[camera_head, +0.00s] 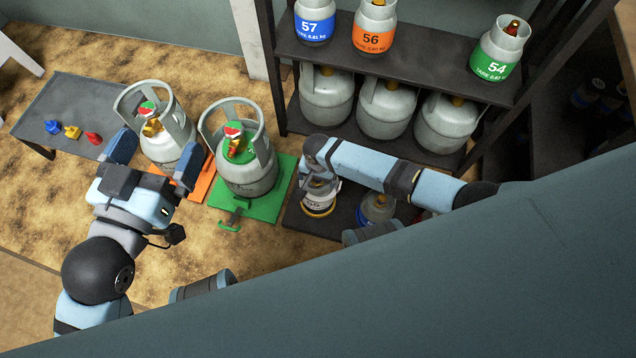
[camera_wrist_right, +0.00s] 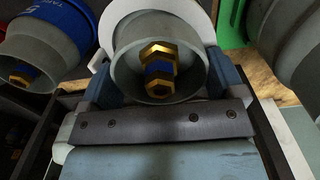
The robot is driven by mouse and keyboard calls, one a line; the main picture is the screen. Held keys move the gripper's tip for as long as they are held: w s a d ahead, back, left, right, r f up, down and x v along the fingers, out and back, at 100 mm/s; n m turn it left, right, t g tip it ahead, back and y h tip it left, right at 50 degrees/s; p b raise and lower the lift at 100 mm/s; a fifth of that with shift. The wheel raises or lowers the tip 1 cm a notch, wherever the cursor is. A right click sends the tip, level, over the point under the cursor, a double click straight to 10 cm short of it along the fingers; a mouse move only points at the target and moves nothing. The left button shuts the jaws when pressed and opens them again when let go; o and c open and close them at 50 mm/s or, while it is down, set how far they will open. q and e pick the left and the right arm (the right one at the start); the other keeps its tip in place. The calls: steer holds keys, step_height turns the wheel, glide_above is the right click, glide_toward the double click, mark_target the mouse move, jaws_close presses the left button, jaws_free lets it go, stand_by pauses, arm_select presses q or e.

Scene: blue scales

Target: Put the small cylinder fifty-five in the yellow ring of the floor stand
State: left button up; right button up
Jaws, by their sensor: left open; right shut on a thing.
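A small grey cylinder (camera_head: 319,197) with a pale label stands at the left end of the dark floor stand (camera_head: 294,217), at a yellow ring (camera_head: 318,212). The arm partly covers it, and its number is not readable. In the right wrist view this cylinder (camera_wrist_right: 160,75) shows its open collar and brass valve with a blue band. My right gripper (camera_wrist_right: 165,85) is shut on it; its fingers are on both sides of the collar. Whether the base rests fully in the ring is hidden. My left gripper (camera_head: 155,158) is open and empty, at the large cylinder (camera_head: 168,140) on the orange scale.
A small blue-labelled cylinder (camera_head: 375,209) stands to the right in the stand. A large cylinder (camera_head: 248,172) stands on a green scale (camera_head: 262,208) to the left. A shelf (camera_head: 425,65) holds cylinders 57, 56 and 54. A low table (camera_head: 75,105) carries coloured fittings.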

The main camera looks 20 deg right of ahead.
step_height(320, 180, down, 4)
steer(key=shift+r+b, duration=0.1)
steer(key=shift+b, duration=1)
arm_select(q)
steer(key=shift+w+a+r+m+t+h, duration=0.3)
steer(key=shift+w+m+t, duration=0.25)
steer(key=shift+m, duration=0.25)
arm_select(e)
steer(key=o, duration=1.5)
steer(key=shift+r+p, duration=1.15)
steer(key=shift+r, duration=0.35)
step_height(320, 180, up, 2)
steer(key=shift+r+p, duration=0.1)
steer(key=shift+p, duration=0.55)
step_height(320, 180, up, 6)
steer(key=p, duration=0.3)
arm_select(q)
steer(key=shift+s+d+r+n+g+y, duration=0.25)
steer(key=shift+s+d+n+g, duration=0.15)
steer(key=shift+s+n, duration=0.45)
steer(key=shift+s+d+r+n+g+y, duration=0.15)
steer(key=shift+s+d+r+n+g, duration=0.3)
steer(key=shift+n, duration=0.6)
arm_select(e)
steer(key=shift+r, duration=0.4)
